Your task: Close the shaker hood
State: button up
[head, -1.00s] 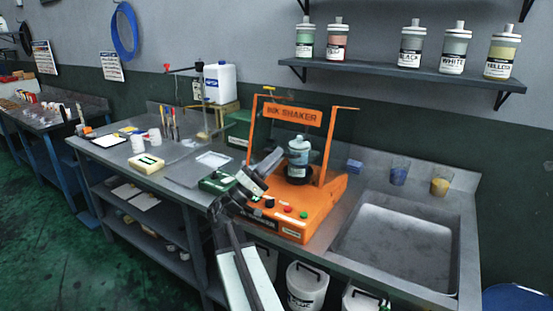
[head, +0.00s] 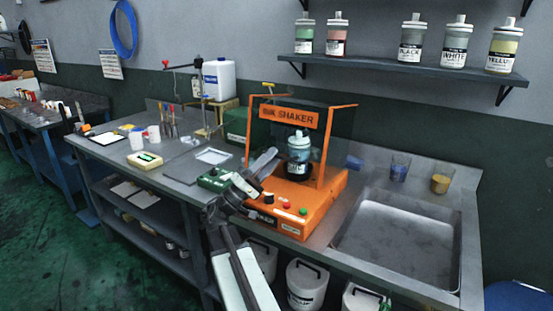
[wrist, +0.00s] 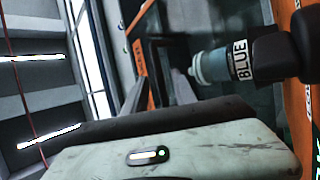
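The orange ink shaker (head: 295,222) stands on the bench left of the sink. Its hood (head: 336,118), a clear panel with orange arms, is up around the sign frame, leaving the front uncovered. A blue-ink bottle (head: 298,147) stands upright in the shaker; in the wrist view the bottle (wrist: 215,64) lies sideways, its BLUE label readable. My gripper (head: 264,162) is at the shaker's front left, left of the bottle and below the sign. Its pale body (wrist: 180,155) fills the bottom of the wrist view. Whether its fingers are open is unclear, and I see nothing held.
A green box with buttons (head: 214,180) sits just left of my gripper. The sink (head: 395,240) is to the right, with two cups behind it. A shelf (head: 400,72) of ink bottles hangs above. White buckets (head: 305,285) stand under the bench.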

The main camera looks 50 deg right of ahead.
jog(key=w+a, duration=0.3)
jog(key=a, duration=0.9)
jog(key=shift+w+f+p, duration=0.2)
jog(key=shift+w+p, duration=0.15)
